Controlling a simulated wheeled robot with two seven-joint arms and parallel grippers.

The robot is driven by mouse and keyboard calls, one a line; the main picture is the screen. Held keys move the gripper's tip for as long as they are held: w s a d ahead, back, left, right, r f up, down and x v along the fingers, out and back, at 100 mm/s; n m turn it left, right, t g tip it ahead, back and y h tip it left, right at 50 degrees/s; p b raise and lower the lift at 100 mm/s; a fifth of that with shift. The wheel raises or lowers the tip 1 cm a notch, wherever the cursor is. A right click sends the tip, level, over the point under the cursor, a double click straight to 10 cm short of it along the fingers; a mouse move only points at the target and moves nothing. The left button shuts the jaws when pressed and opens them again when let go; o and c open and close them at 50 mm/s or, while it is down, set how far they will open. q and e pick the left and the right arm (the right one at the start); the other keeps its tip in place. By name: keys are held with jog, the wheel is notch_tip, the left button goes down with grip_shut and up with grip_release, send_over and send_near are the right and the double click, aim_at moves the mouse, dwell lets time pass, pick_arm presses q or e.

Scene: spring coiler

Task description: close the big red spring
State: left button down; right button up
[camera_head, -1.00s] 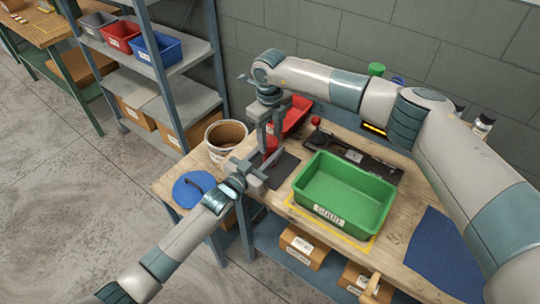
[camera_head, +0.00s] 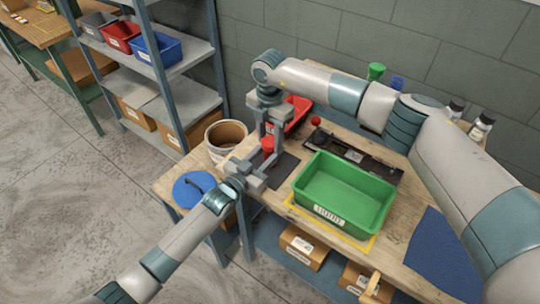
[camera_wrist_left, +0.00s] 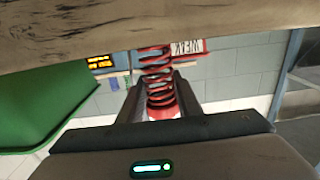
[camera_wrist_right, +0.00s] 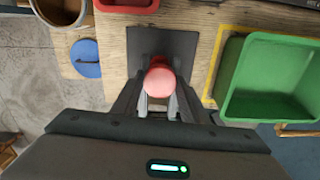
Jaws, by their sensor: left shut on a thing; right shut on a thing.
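The big red spring shows its open coils (camera_wrist_left: 157,70) in the left wrist view, between the fingers of my left gripper (camera_wrist_left: 160,85). That view is upside down. A round red top (camera_wrist_right: 159,80) sits between the fingers of my right gripper (camera_wrist_right: 158,100) in the right wrist view, above a dark mat (camera_wrist_right: 165,45). In the head view the red top (camera_head: 267,143) shows between the right gripper (camera_head: 270,130) and the left gripper (camera_head: 258,172). The right gripper comes from above, the left from the side. Both are shut on the spring. The arms hide most of it.
A green bin (camera_head: 345,195) stands right of the mat. A red tray (camera_head: 296,112) and a black fixture (camera_head: 355,154) are behind. A white bucket (camera_head: 225,135) and a blue disc (camera_head: 193,188) are at the left. A blue cloth (camera_head: 440,255) lies at the right.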

jog(key=m, duration=0.4)
jog(key=shift+w+m, duration=0.1)
jog(key=shift+m, duration=0.3)
jog(key=m, duration=0.3)
jog(key=o, duration=1.1)
jog(key=shift+o, duration=0.2)
jog(key=shift+r, duration=2.3)
jog(key=shift+c, duration=0.4)
